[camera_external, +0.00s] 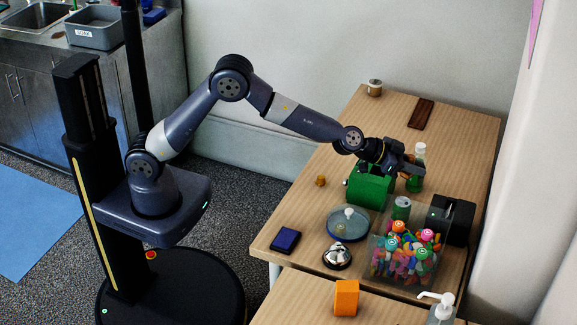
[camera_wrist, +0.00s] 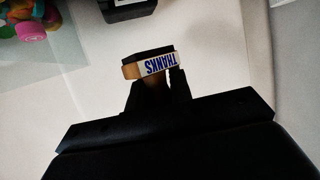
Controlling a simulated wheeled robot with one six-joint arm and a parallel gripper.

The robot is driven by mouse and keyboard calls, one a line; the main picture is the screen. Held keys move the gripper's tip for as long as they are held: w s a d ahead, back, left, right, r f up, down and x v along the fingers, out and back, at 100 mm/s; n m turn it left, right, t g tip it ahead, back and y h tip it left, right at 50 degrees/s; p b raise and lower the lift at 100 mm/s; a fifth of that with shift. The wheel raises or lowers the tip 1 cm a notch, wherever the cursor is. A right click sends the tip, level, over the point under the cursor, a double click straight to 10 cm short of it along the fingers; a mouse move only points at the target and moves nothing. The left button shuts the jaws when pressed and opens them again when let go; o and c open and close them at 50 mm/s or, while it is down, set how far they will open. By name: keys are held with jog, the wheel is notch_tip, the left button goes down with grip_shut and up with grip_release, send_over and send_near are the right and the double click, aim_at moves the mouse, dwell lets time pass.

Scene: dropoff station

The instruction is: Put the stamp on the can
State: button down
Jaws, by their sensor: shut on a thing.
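My gripper (camera_external: 408,168) is above the table, between the green block-like object and the white-capped bottle. In the wrist view my gripper (camera_wrist: 156,88) is shut on the stamp (camera_wrist: 152,67), which has a wooden body, a dark end and a white band reading "THANKS" upside down. In the external view the stamp is mostly hidden by the gripper. The green can (camera_external: 401,209) stands upright on the table, behind the clear bin, lower in the picture than the gripper. The stamp is apart from the can. I cannot make out the can in the wrist view.
The clear bin (camera_external: 377,263) holds colourful pieces. A green object (camera_external: 370,188), a bottle (camera_external: 418,160) and a black box (camera_external: 460,222) stand close by. A blue dish (camera_external: 345,234), a bell (camera_external: 337,257) and a blue pad (camera_external: 286,240) lie nearer. The table's far left is mostly clear.

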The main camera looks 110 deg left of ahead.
jog(key=shift+f+b, duration=4.25)
jog(key=shift+f, duration=0.45)
jog(key=shift+f, duration=0.2)
jog(key=c, duration=1.3)
grip_release()
jog(key=shift+r, duration=0.15)
jog(key=shift+s+r, duration=0.1)
jog(key=shift+r, duration=0.05)
jog(key=b+v, duration=0.1)
jog(key=v, duration=1)
jog(key=shift+s+d+r+b, duration=0.1)
jog(key=shift+s+d+b, duration=0.2)
jog(key=shift+b, duration=0.1)
